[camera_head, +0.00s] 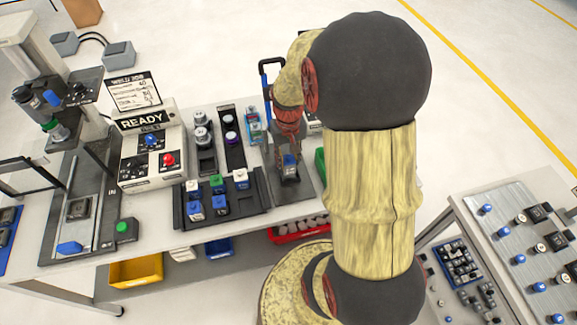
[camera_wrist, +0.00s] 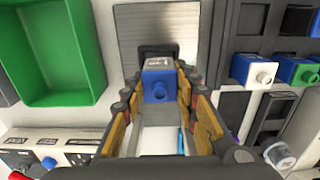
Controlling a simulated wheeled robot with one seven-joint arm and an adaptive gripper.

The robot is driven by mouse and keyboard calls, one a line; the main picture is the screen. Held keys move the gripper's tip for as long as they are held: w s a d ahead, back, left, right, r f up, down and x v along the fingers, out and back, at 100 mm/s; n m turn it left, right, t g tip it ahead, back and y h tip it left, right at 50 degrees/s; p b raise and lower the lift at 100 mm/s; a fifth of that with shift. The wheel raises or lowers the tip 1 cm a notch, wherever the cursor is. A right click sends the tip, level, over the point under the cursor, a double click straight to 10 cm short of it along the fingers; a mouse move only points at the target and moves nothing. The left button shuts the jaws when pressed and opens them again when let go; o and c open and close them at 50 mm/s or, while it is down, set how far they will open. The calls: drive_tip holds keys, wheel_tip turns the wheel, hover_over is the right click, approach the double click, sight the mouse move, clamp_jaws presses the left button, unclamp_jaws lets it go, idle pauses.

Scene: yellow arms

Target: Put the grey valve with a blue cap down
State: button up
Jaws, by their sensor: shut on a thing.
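My gripper (camera_wrist: 162,78) is shut on the valve (camera_wrist: 158,84), one finger on each side of it. In the wrist view the valve shows a blue body with a round blue knob facing the camera and a grey top edge. I cannot tell whether the valve touches the holder. My arm hides part of the table to the right.
A black rack (camera_head: 237,207) with several blue, white and green capped blocks stands left of my gripper. A green bin (camera_wrist: 55,45) is on the plate's other side. A control box (camera_head: 150,170) marked READY and a press stand farther left. Another bench is at right.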

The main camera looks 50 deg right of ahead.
sight(288, 166)
drive_tip(key=shift+w+d+f+b, duration=0.1)
drive_tip(key=shift+f+b, duration=0.1)
drive_tip(key=shift+f, duration=0.75)
drive_tip(key=shift+w+d+f+b, duration=0.1)
drive_tip(key=shift+f+b, duration=0.05)
drive_tip(key=shift+f, duration=0.75)
drive_tip(key=shift+f, duration=0.2)
drive_tip(key=o, duration=1.1)
drive_tip(key=shift+o, duration=0.4)
drive_tip(key=shift+r, duration=0.1)
wheel_tip(288, 166, up, 12)
drive_tip(key=p, duration=0.2)
drive_tip(key=shift+p, duration=0.3)
drive_tip(key=a+r+n+t, duration=0.2)
drive_tip(key=a+r, duration=0.7)
drive_tip(key=a, duration=0.1)
drive_tip(key=s+a+r+n+t, duration=0.1)
drive_tip(key=s+a+r+n, duration=0.1)
drive_tip(key=s+a+r, duration=0.2)
drive_tip(key=s+a+r+n+t, duration=0.2)
drive_tip(key=s+a+r, duration=0.1)
drive_tip(key=a, duration=0.5)
drive_tip(key=shift+s+a+r+t, duration=0.3)
drive_tip(key=shift+s+a+r, duration=0.05)
drive_tip(key=shift+a, duration=0.05)
